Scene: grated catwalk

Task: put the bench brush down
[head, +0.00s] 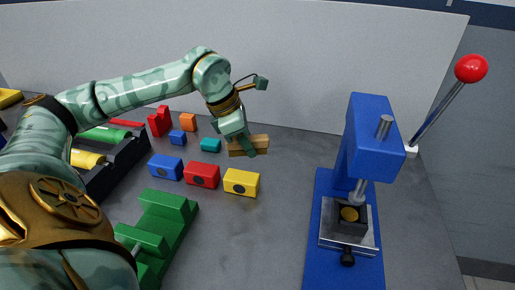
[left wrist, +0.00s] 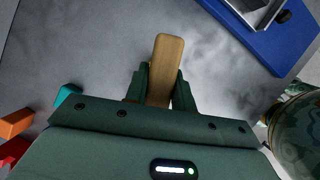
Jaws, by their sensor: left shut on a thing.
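The bench brush shows as a light wooden piece (head: 262,142) in the head view, beyond the yellow block. My left gripper (head: 246,149) is shut on it, with wood sticking out on both sides of the fingers. In the left wrist view the wooden handle (left wrist: 167,62) stands out between the two green fingers of the left gripper (left wrist: 162,88). No bristles can be made out. I cannot tell whether the brush touches the grey bench top (head: 285,180) or hangs just above it. My right gripper is in neither view.
A blue lever press (head: 375,135) with a red knob stands at right. Blue, red and yellow blocks (head: 241,182) form a row in front of the brush, with a teal block (head: 211,145) to its left. A green stepped fixture (head: 160,225) stands front left. Bench between brush and press is clear.

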